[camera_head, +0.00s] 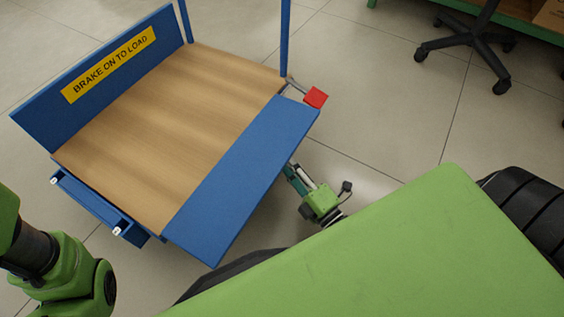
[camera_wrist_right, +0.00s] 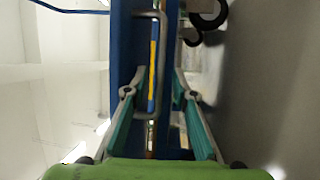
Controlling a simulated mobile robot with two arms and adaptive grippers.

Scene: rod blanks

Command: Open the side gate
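The side gate (camera_head: 245,180) is the plain blue panel along the near right edge of the cart's wooden deck (camera_head: 165,125). It appears to lean outward from that edge; its exact angle is hard to tell. My right gripper (camera_head: 299,178) is just beyond the panel's outer edge, partly hidden beneath it. In the right wrist view, the gripper (camera_wrist_right: 158,94) has its two teal fingers apart, on either side of a grey metal handle (camera_wrist_right: 162,60) on a blue panel (camera_wrist_right: 122,60). Contact cannot be made out. My left arm shows at lower left, but its gripper is out of frame.
The far blue panel (camera_head: 85,75) stands upright with a yellow brake sign (camera_head: 110,65). A red piece (camera_head: 316,97) sticks out at the cart's right corner beside a blue post (camera_head: 285,40). A wheeled chair base (camera_head: 475,45) stands at upper right. Floor between is clear.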

